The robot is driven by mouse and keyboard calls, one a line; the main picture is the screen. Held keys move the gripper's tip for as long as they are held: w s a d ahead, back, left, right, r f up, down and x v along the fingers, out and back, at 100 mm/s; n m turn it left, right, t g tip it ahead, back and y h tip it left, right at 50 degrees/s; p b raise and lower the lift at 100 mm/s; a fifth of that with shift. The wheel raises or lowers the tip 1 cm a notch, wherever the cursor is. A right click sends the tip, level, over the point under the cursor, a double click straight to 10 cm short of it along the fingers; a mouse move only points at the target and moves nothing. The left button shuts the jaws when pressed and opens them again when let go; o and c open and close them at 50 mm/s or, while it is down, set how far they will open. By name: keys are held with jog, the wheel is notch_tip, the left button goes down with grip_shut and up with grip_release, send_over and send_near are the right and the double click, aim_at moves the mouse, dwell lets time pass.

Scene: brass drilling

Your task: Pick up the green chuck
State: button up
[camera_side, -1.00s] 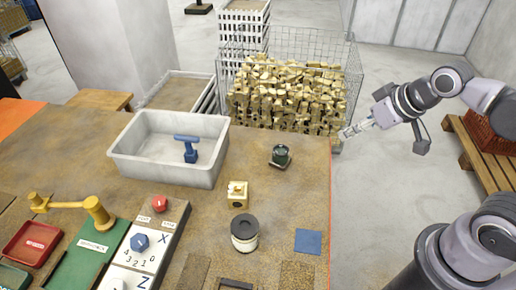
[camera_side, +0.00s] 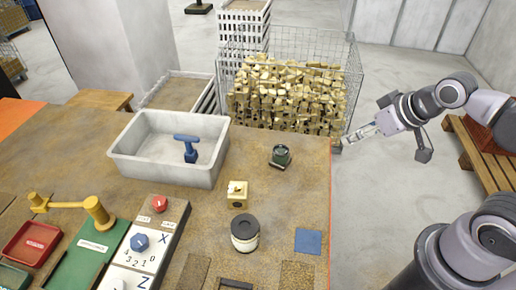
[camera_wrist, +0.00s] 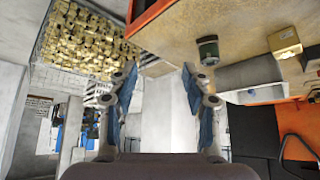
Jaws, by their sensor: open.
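The green chuck (camera_side: 281,156) is a small dark green piece standing on the brown table near its right edge. It also shows in the wrist view (camera_wrist: 208,50), right of centre near the top. My gripper (camera_side: 345,141) is in the air just off the table's right edge, to the right of the chuck and apart from it. In the wrist view my gripper (camera_wrist: 155,78) has its two blue-padded fingers spread with nothing between them.
A brass block (camera_side: 237,195) and a dark-lidded round jar (camera_side: 245,233) stand nearer on the table (camera_side: 300,190). A blue square (camera_side: 308,241) lies near the right edge. A grey bin (camera_side: 125,165) holds a blue tool. A wire cage (camera_side: 357,75) of brass pieces stands behind.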

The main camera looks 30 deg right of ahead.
jog(key=o, duration=0.4)
jog(key=m+g, duration=0.7)
jog(key=m, duration=0.6)
send_over(281, 151)
jog(key=a, duration=0.1)
jog(key=f, duration=0.5)
jog(key=shift+s+a, duration=0.1)
jog(key=shift+s, duration=0.3)
jog(key=shift+d+f, duration=0.15)
jog(key=shift+f, duration=1.25)
jog(key=shift+d+f, duration=0.1)
jog(key=shift+f, duration=1.25)
